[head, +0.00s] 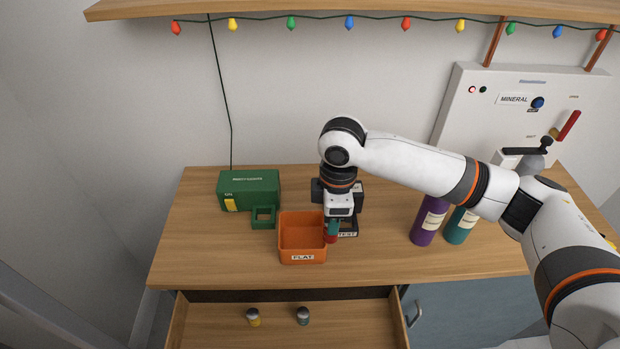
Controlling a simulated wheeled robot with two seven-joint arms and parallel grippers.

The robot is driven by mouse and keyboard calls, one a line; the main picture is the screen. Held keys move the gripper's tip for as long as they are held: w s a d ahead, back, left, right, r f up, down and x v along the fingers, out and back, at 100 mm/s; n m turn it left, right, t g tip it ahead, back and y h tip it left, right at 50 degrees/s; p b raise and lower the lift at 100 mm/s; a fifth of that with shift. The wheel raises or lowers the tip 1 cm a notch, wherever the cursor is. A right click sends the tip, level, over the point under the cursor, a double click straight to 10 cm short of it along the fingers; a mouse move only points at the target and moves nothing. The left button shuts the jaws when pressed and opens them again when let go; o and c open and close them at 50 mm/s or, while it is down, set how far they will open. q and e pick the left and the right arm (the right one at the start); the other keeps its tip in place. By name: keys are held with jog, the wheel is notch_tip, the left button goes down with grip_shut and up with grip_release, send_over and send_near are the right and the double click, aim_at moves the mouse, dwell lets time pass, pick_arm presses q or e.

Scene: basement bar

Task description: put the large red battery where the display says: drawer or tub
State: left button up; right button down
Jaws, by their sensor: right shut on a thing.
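My right gripper (332,221) points down at the right edge of the orange tub and is shut on the large red battery (330,239). Only the battery's red lower part shows clearly, with a teal part above it. It overlaps the tub's right wall in the picture; I cannot tell whether it is inside. The open orange tub (302,218) bears a label reading "FLAT". Behind the gripper is a black device (357,190) with a label reading "TEST"; its display cannot be read. The drawer (290,328) below the counter is open. My left gripper is not in view.
Two small batteries, one yellowish (254,317) and one teal-grey (303,316), stand in the drawer. A green box (250,185) and small green frame (263,214) are left of the gripper. Purple (427,222) and teal (459,227) cylinders stand right. The counter's front left is clear.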

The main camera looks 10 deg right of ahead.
jog(key=w+a+r+n+p, duration=0.25)
jog(key=w+n, duration=0.35)
jog(key=n, duration=0.5)
notch_tip(320, 180, down, 6)
jog(key=a+n+b, duration=0.1)
jog(key=n+b, duration=0.1)
jog(key=b, duration=0.4)
jog(key=shift+w+a+f+n+b, duration=0.15)
jog(key=shift+w+f+n+b, duration=0.05)
jog(key=shift+w+n+b, duration=0.1)
jog(key=c, duration=1)
grip_release()
jog(key=shift+r, duration=0.15)
